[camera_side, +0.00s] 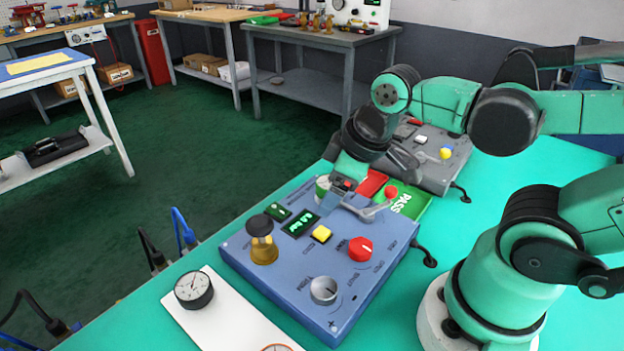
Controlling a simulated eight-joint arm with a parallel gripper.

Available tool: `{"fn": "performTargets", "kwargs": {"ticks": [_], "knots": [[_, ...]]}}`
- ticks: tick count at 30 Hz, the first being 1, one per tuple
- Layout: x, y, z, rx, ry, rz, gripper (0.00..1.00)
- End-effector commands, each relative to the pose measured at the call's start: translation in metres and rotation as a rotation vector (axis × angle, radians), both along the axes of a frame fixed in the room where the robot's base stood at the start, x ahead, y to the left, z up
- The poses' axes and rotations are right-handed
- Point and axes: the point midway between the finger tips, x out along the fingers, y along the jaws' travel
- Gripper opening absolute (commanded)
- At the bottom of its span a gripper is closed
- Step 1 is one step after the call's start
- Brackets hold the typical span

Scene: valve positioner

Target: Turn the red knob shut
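The red knob (360,249) sits on the right part of the top face of a blue valve positioner box (274,272). A pale mark shows on its face, and small white lettering around it is too small to read surely. My gripper (338,198) is over the far end of the box, beyond the red knob and apart from it.
The box also carries a yellow button (321,234), a silver knob (324,290), a green display (300,223) and a black-topped brass part (262,240). A green PASS tray (412,203) and a grey box (437,158) lie beyond. A gauge (193,289) sits left.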

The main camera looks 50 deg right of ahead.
Motion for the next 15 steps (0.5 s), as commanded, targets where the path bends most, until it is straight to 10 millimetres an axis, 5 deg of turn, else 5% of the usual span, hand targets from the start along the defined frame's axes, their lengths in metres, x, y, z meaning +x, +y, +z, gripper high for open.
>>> {"fn": "performTargets", "kwargs": {"ticks": [6, 15], "knots": [[-0.041, 0.006, -0.015, -0.12, 0.301, 0.479, 0.78], [-0.051, 0.006, -0.027, -0.13, 0.378, 0.616, 0.78]]}}
